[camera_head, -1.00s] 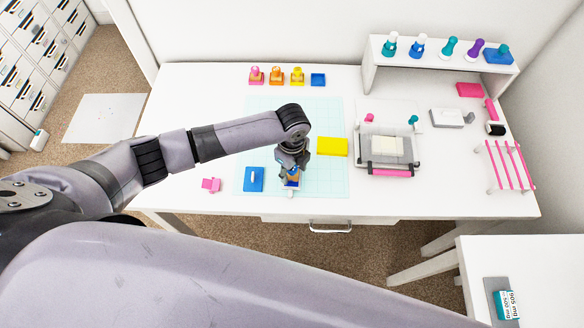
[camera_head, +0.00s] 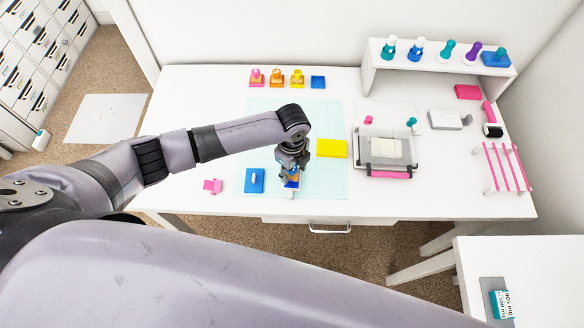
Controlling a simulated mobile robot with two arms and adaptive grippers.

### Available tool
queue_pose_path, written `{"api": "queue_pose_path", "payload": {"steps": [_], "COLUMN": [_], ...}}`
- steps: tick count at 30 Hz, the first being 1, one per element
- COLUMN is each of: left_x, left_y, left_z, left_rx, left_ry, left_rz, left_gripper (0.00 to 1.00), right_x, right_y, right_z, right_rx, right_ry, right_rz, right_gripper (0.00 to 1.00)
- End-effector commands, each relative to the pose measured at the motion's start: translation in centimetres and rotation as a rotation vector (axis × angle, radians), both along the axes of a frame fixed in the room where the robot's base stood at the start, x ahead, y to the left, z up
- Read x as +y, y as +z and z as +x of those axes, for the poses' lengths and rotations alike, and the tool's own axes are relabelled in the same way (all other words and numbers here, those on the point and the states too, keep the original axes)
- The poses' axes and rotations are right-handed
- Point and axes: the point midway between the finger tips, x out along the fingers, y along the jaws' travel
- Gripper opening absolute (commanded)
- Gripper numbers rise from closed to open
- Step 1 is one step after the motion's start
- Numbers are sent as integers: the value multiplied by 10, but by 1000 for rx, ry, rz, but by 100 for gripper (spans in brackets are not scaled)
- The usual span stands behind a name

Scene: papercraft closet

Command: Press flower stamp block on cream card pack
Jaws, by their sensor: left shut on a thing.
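My left gripper (camera_head: 292,168) is over the front part of the pale cutting mat (camera_head: 325,185), pointing down. A cream stack, which looks like the cream card pack (camera_head: 387,149), lies on the grey press-like tray to the right, apart from the gripper. My right gripper is not in view.
A blue pad (camera_head: 254,181) and a pink piece (camera_head: 212,186) lie left of the gripper. A yellow pad (camera_head: 332,148) lies to its right. Several stamps stand at the back, and more on a white shelf (camera_head: 430,65). A pink-barred rack (camera_head: 507,167) stands at right.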

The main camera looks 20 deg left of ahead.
Motion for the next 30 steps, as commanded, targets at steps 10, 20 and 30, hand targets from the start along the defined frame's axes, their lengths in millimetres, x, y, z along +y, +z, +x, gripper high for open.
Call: {"api": "queue_pose_path", "payload": {"steps": [10, 20, 30], "left_x": [0, 0, 0], "left_y": [-1, -7, -13], "left_z": [0, 0, 0], "left_rx": [-1, -1, -1], "left_ry": [0, 0, 1], "left_rz": [0, 0, 0], "left_gripper": [12, 12, 12], "right_x": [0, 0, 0], "right_y": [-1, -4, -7], "right_z": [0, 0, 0], "right_rx": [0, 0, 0], "right_ry": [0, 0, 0], "right_rz": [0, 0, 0], "right_gripper": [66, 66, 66]}}
